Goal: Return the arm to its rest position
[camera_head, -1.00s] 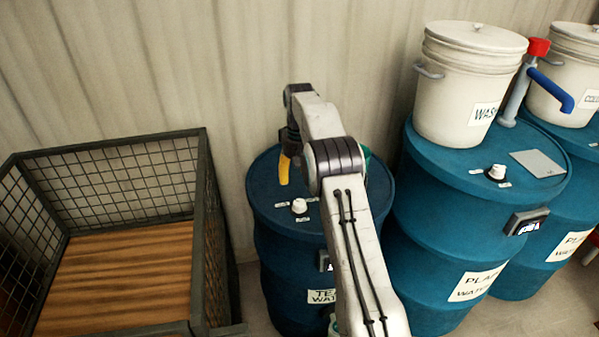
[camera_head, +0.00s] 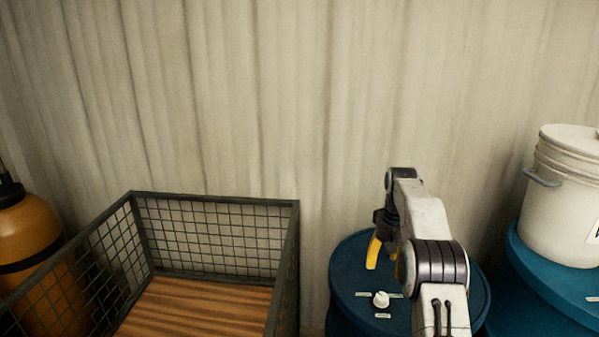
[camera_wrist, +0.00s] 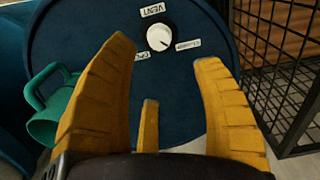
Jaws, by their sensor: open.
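My arm reaches over a blue barrel (camera_head: 348,285) in the head view, bent downward at its end. My gripper (camera_head: 374,252) shows there as a yellow finger above the barrel's top. In the wrist view my gripper (camera_wrist: 160,60) is open, with its yellow fingers spread apart and nothing between them. Beyond the fingertips is the barrel top (camera_wrist: 85,25) with a white knob (camera_wrist: 159,37) and a label reading VENT. The mug is not visible in the head view now.
A wire-mesh crate (camera_head: 290,265) with a wooden floor stands left of the barrel. An orange cylinder (camera_head: 32,235) is at the far left. A white bucket (camera_head: 565,190) sits on another blue barrel (camera_head: 535,290) at the right. A corrugated wall (camera_head: 300,90) runs behind.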

